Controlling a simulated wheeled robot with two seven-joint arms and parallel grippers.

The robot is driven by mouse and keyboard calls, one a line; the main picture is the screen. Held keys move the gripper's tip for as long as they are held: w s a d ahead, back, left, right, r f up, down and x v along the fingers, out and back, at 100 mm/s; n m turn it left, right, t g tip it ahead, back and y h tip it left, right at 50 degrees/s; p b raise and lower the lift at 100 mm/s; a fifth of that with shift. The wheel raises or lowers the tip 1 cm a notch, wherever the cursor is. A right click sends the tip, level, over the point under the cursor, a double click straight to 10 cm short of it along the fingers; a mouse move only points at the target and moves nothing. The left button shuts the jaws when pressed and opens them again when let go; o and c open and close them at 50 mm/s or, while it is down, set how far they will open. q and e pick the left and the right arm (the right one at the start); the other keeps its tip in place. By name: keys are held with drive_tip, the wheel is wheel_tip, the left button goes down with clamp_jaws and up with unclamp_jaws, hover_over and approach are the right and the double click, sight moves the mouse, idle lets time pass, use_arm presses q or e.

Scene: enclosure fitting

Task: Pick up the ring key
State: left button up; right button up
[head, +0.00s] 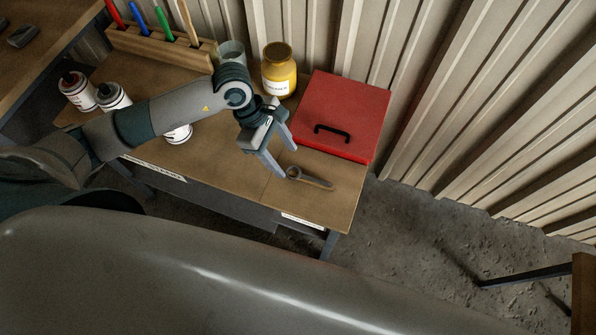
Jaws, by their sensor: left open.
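The ring key (311,178) is a small dark metal wrench lying flat on the wooden bench, in front of the red box. Its ring end is at its left and its shaft runs to the right. My left gripper (288,163) is open and empty, pointing down just behind and left of the ring end. One finger appears close to the ring, but I cannot tell whether they touch. My right gripper does not show.
A red box (342,105) with a black handle stands right behind the key. A yellow jar (279,70), a grey cup (232,50), white bottles (76,91) and a wooden tool rack (160,47) stand further left. The bench top (335,207) is clear near its right front corner.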

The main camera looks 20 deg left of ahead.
sight(296, 173)
use_arm(q)
drive_tip(key=shift+d+f+p, duration=0.35)
drive_tip(key=shift+f+p, duration=0.2)
drive_tip(key=shift+p, duration=0.1)
drive_tip(key=p+x, duration=0.1)
drive_tip(key=x, duration=0.2)
drive_tip(key=shift+d+f, duration=0.15)
drive_tip(key=shift+f, duration=0.3)
drive_tip(key=c, duration=1.1)
drive_tip(key=shift+c, duration=0.2)
drive_tip(key=shift+r, duration=0.15)
